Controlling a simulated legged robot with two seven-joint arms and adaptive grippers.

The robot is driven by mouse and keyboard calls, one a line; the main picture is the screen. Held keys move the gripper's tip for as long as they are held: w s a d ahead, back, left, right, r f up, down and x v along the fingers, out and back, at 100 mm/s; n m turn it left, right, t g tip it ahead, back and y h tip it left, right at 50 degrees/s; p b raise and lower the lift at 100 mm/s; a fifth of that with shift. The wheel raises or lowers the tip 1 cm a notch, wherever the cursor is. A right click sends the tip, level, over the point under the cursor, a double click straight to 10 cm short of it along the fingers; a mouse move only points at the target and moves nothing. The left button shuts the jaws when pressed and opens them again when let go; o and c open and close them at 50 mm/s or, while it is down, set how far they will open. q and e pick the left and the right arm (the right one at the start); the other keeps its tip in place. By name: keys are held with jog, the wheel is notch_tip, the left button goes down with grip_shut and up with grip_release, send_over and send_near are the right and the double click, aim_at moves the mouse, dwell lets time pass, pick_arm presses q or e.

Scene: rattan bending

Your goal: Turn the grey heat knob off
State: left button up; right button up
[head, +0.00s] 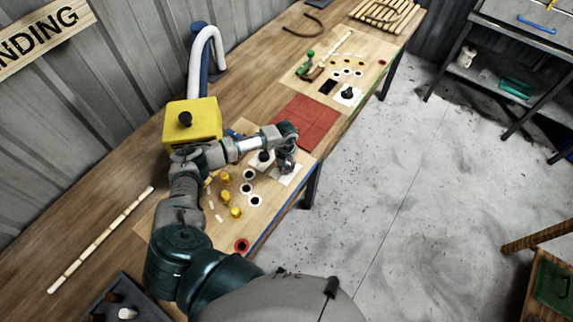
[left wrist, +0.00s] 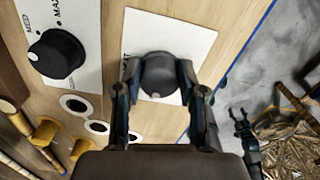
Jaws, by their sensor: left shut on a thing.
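The grey knob (left wrist: 158,74) sits on a white plate (left wrist: 190,40) on the wooden panel. Its plate's lettering is mostly hidden. My left gripper (left wrist: 158,85) is shut on the grey knob, with one finger on each side; in the head view the gripper (head: 286,160) covers the knob, over the white plate (head: 290,178). The knob has a pale pointer mark at its lower edge in the wrist view. My right gripper (left wrist: 241,116) shows small in the left wrist view, with its fingers apart and empty, away from the panel.
A black knob (left wrist: 56,53) on a plate marked MED and MAX stands left of the grey knob. Yellow fittings (head: 226,198) and ringed holes are nearby. A yellow box (head: 193,122) with a white hose (head: 212,40) stands behind. Red tiles (head: 304,122) lie to the right.

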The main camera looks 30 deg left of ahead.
pick_arm(q)
jog(key=shift+s+f+n, duration=0.15)
jog(key=shift+f+n, duration=0.05)
jog(key=shift+n, duration=0.2)
jog(key=o, duration=1.1)
jog(key=shift+o, duration=0.2)
jog(key=shift+r, duration=0.1)
jog(key=shift+a+r, duration=0.1)
jog(key=shift+r, duration=0.1)
notch_tip(320, 180, up, 11)
jog(key=shift+r, duration=0.2)
jog(key=shift+f, duration=0.1)
